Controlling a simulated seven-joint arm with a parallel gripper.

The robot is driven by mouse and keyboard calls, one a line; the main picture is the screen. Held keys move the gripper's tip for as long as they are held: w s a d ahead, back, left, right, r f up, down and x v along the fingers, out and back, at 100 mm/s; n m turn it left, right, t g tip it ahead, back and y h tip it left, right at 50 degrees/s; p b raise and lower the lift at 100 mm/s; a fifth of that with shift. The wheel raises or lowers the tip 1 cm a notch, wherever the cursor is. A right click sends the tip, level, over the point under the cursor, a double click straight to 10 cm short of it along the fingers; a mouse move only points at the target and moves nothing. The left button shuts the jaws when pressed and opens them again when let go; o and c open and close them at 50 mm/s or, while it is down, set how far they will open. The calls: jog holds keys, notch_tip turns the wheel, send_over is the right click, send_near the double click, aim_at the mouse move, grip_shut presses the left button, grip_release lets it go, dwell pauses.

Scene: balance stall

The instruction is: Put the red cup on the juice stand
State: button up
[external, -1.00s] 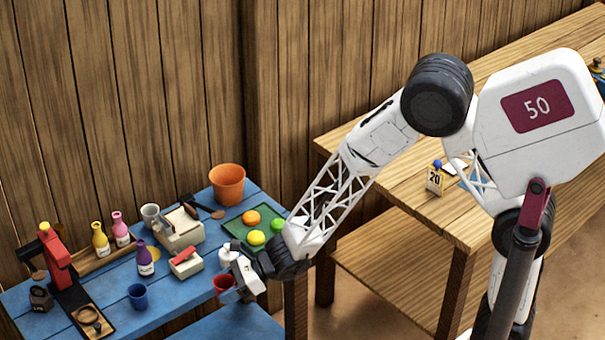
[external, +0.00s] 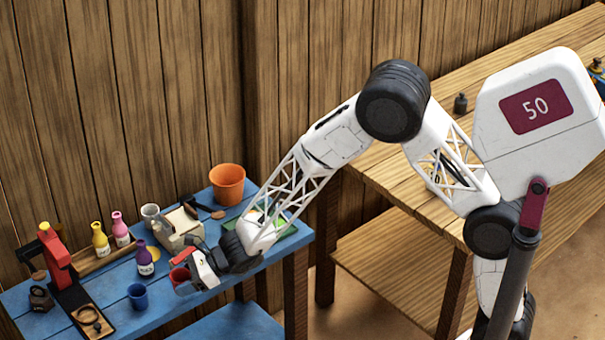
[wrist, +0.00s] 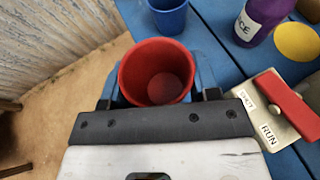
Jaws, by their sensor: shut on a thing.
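The red cup (external: 179,275) is held upright, or nearly so, by my gripper (external: 190,282) at the front edge of the blue table. In the wrist view the red cup (wrist: 157,75) is seen from above, its open mouth showing and its inside looking empty. My gripper (wrist: 158,98) is shut on it, with a finger at each side.
A blue cup (external: 138,296) stands between my gripper and the stand; it also shows in the wrist view (wrist: 168,15). A purple bottle (external: 145,262), yellow bottle (external: 101,241) and pink bottle (external: 120,230) stand behind. A switch box (wrist: 275,108) is right of the cup.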

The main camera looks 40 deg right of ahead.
aim_at(175, 276)
jog(key=shift+w+a+f, duration=0.1)
jog(key=shift+w+a, duration=0.5)
jog(key=shift+w, duration=0.2)
jog(key=shift+w+a+f, duration=0.1)
jog(key=shift+w+a, duration=0.45)
jog(key=shift+w, duration=0.2)
jog(key=shift+f, duration=0.1)
jog(key=shift+f, duration=1.65)
jog(key=shift+f, duration=0.15)
jog(key=o, duration=0.9)
jog(key=shift+d+r, duration=0.1)
jog(key=shift+r, duration=0.1)
